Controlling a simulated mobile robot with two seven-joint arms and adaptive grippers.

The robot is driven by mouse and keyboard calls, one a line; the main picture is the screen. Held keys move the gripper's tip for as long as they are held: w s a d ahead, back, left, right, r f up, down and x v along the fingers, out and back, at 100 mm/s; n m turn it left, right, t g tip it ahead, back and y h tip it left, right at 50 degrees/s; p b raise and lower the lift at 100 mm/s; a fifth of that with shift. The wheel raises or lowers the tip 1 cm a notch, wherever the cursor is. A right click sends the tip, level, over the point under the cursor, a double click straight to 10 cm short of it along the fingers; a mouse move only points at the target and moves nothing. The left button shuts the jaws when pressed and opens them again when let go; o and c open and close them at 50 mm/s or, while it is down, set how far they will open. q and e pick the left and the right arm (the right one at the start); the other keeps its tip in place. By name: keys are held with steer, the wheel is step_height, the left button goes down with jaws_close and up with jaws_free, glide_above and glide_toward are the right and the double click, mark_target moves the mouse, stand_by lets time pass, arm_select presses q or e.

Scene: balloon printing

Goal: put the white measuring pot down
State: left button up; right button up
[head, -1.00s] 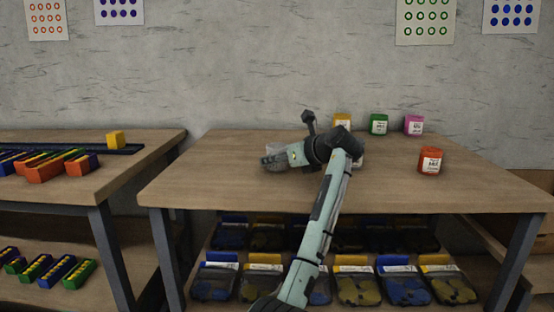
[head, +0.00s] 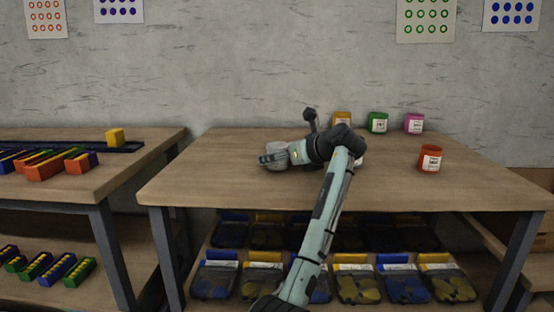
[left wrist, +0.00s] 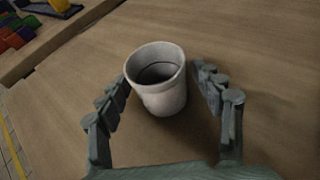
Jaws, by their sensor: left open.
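The white measuring pot (left wrist: 160,95) stands upright on the wooden table, its open mouth facing up, in the left wrist view. It also shows in the head view, partly hidden behind the gripper (head: 275,147). My left gripper (left wrist: 160,77) is open, with one finger on each side of the pot. Gaps seem to show between the fingers and the pot's wall, though light contact is hard to rule out. In the head view the left gripper (head: 272,158) is low over the table (head: 220,180). My right gripper is not in view.
Yellow (head: 342,119), green (head: 378,123), pink (head: 414,123) and orange (head: 430,158) jars stand at the table's back and right. Something white is partly hidden behind my wrist. Several bins fill the shelf below. A second table (head: 90,190) with coloured blocks stands left.

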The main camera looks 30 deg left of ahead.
arm_select(q)
steer(key=v, duration=1.1)
steer(key=shift+p, duration=0.3)
steer(key=shift+d+r, duration=0.1)
steer(key=shift+d, duration=0.15)
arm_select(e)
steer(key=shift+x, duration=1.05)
